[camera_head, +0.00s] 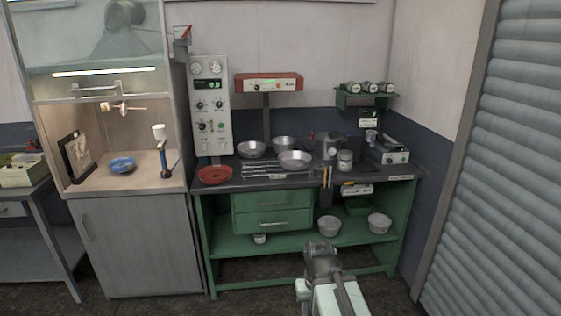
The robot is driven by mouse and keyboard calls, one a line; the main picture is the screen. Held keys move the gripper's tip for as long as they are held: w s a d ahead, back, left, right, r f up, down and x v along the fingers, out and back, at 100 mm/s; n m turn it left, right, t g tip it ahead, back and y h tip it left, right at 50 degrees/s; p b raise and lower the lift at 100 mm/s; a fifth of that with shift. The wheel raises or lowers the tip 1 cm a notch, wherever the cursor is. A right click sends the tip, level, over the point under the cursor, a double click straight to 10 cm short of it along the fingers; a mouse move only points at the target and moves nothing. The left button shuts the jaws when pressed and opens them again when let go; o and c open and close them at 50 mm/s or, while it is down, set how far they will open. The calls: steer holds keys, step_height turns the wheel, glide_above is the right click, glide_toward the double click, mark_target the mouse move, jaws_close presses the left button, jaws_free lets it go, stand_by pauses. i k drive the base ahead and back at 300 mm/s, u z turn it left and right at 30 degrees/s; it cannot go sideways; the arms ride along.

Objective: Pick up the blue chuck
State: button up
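The clearest blue thing is a shallow round blue dish (122,164) on the pale wooden floor of the lit cabinet at left. I cannot tell at this size whether it is the chuck. My gripper (319,249) is at the end of my arm, low in the middle of the picture, in front of the green bench. It is well to the right of the blue dish and apart from it. Its fingers are too small and dark to tell whether they are open or shut.
A framed picture (77,157) and a dark-blue-handled tool (163,160) flank the dish. The green bench (205,235) has a dark top with a red plate (215,174), metal pans (295,160) and instruments. A shutter (510,170) closes the right side. Floor in front is clear.

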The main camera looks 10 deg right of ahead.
mark_target(121, 164)
steer(key=i, duration=0.9)
steer(key=u, duration=0.05)
